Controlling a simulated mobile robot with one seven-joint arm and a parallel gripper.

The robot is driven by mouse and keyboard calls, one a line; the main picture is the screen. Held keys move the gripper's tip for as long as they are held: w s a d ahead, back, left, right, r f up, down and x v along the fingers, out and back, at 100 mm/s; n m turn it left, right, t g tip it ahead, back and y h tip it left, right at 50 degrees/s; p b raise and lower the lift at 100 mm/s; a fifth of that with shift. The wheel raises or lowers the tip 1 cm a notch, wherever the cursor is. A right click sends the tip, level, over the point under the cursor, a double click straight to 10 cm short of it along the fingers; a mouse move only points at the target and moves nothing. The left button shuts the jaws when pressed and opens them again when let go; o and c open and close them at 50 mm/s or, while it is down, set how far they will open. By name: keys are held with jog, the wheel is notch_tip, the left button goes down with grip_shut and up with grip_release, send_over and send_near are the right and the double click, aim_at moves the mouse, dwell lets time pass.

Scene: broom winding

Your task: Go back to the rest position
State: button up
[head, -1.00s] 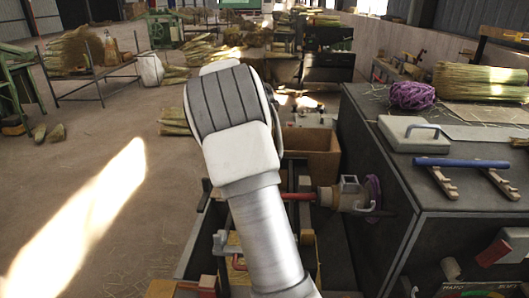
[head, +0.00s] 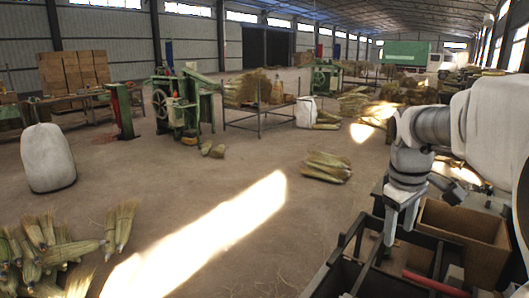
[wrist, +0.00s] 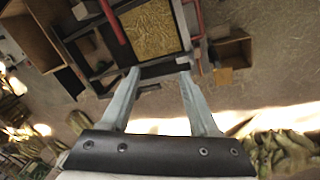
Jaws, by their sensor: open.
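My gripper (head: 400,222) hangs at the right of the head view, fingers pointing down, above the near side of a dark metal frame. In the wrist view my gripper (wrist: 160,74) has its two pale fingers well apart with nothing between them. Beyond the fingertips lies a tray of yellowish straw-like material (wrist: 153,28) set in the dark frame. I see no contact between the fingers and anything.
A brown open box (head: 462,222) stands beside the dark frame (head: 350,240) at right. A red bar (head: 433,284) lies in front. Broom bundles (head: 328,167) lie on the floor, with more at lower left (head: 45,245).

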jog(key=s+a+f+m+t+y, duration=0.1)
jog(key=s+a+m, duration=0.1)
jog(key=s+a, duration=0.4)
jog(key=s+a+f+m+t+y, duration=0.1)
jog(key=s+a+m+t, duration=0.1)
jog(key=s+a, duration=0.5)
jog(key=s+m, duration=0.1)
jog(key=s, duration=0.4)
jog(key=shift+s+a+m+t, duration=0.2)
jog(key=shift+s+m+t, duration=0.1)
jog(key=shift+c, duration=1)
jog(key=shift+d, duration=0.15)
